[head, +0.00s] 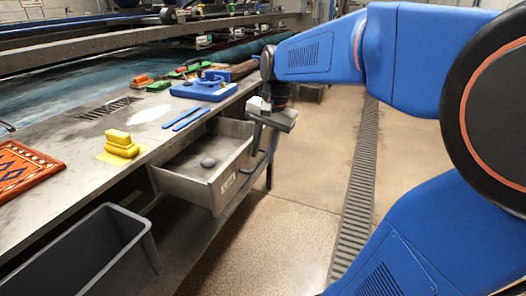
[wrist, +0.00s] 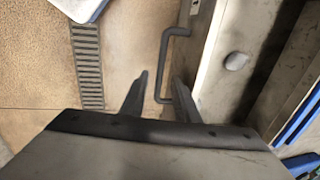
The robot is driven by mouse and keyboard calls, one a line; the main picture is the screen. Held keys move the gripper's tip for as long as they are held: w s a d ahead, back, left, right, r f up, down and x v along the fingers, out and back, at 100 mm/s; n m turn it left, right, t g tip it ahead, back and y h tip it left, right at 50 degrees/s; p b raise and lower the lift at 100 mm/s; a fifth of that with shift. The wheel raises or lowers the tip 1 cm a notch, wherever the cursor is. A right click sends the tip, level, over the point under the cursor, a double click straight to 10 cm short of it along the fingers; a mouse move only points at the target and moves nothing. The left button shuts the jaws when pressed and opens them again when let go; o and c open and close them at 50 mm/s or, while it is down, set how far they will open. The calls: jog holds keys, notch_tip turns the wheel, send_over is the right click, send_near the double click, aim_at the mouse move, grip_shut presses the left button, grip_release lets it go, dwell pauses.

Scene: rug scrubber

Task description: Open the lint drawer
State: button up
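The lint drawer (head: 190,187) is a grey metal box under the counter, standing pulled out, with a pale label on its front. A grey lump (head: 208,162) lies inside; it also shows in the wrist view (wrist: 236,61). The drawer's dark bar handle (wrist: 164,60) sticks out from its front in the wrist view. My gripper (wrist: 161,80) is open, with one finger on each side of the handle's lower end in that view. I cannot tell whether either finger touches it. In the head view my gripper (head: 258,152) is at the drawer's front, and the handle is hard to make out.
A dark grey bin (head: 95,250) stands at the lower left. On the counter (head: 65,140) are a yellow block (head: 119,145), a patterned rug piece (head: 25,172) and blue tools (head: 203,88). The floor (head: 300,170) right of the drawer is clear, with a drain grate (head: 360,190).

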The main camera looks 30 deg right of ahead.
notch_tip(320, 180, up, 17)
jog(key=s+d, duration=0.2)
jog(key=shift+s, duration=0.35)
dwell(0.3)
jog(key=shift+a, duration=0.1)
dwell(0.3)
jog(key=s+a+f+n+t, duration=0.1)
jog(key=s+a+f+n, duration=0.1)
jog(key=s+f, duration=0.3)
jog(key=s+a+f+n+t, duration=0.1)
jog(key=s+f+n, duration=0.4)
jog(key=f, duration=0.6)
jog(key=s+a+f+n+t+h, duration=0.1)
jog(key=s+a+f+n, duration=0.3)
jog(key=f, duration=0.3)
jog(key=shift+s+f, duration=0.4)
jog(key=shift+s, duration=0.15)
